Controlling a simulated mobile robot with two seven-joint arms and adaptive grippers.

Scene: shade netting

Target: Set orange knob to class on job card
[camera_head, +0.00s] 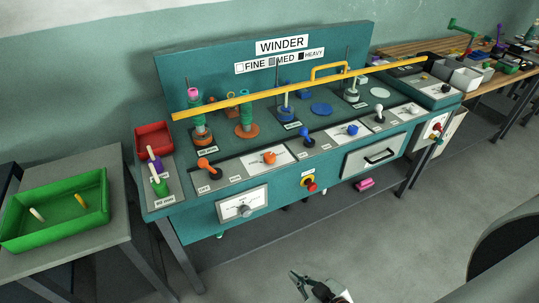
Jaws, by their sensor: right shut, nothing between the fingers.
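The orange knob (268,158) sits on a white dial plate on the sloped front panel of the teal winder bench (235,188). The plate's markings are too small to read. An orange-tipped lever (205,164) stands to its left. The sign (281,44) reads WINDER, and a legend (281,61) below it gives FINE, MED and HEAVY with white, grey and black squares. I cannot tell which label is the job card. My right gripper (306,281) is shut and empty, low at the bottom edge, well in front of the bench. My left gripper is not in view.
A yellow rail (240,101) crosses above the spools. A blue knob (352,130), blue lever (307,137) and white lever (379,115) are farther right. A red emergency button (311,187) juts from the front. A green tray (58,212) stands left. The floor in front is clear.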

